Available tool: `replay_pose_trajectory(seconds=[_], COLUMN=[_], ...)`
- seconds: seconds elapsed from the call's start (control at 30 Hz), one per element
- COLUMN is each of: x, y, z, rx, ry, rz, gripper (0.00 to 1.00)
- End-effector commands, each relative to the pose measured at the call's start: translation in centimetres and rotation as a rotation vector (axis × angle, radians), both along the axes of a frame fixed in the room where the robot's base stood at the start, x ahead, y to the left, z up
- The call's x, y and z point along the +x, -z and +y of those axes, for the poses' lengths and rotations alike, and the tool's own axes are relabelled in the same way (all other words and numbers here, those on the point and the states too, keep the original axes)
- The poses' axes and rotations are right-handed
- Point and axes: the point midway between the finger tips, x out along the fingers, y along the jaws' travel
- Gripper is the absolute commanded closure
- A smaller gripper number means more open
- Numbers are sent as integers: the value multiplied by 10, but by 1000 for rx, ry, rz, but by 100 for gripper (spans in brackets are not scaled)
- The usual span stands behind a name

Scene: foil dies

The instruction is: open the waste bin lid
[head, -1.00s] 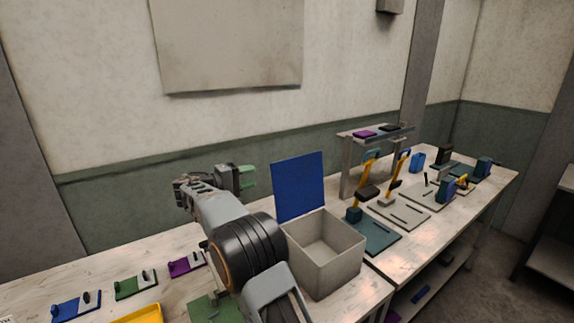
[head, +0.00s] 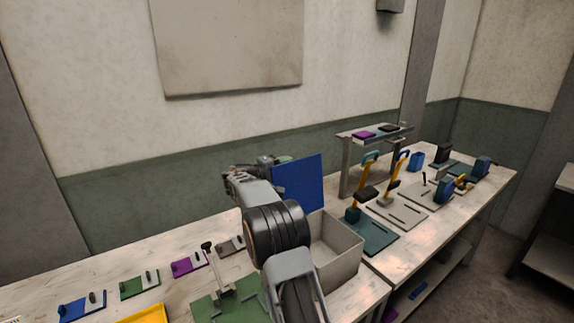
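The waste bin (head: 340,262) is an open-topped grey box on the workbench, right of my arm. Its blue lid (head: 300,185) stands upright at the back of the box, so the bin is open. My gripper (head: 284,159) is at the lid's upper left edge. Only a bit of a green fingertip shows above that edge; the rest seems to be behind the lid. I cannot tell whether it touches the lid or whether its fingers are apart. My arm hides the bin's left side.
A green plate with a black-knobbed lever (head: 212,262) stands left of my arm. Small blue, green and purple (head: 188,263) fixtures and a yellow tray (head: 150,313) lie farther left. Lever presses (head: 372,236) and a grey shelf stand (head: 347,170) stand on the right.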

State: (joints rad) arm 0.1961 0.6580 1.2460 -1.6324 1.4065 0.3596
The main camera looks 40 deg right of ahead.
Motion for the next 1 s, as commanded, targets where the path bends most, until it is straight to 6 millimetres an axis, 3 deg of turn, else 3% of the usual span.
replay_pose_trajectory(seconds=[0.43,0.8,1.0], x=[0,0,0], y=[0,1,2], z=[-6,-6,-6], rx=[0,1,2], ry=[0,0,1], rz=[-1,0,1], gripper=[63,98,100])
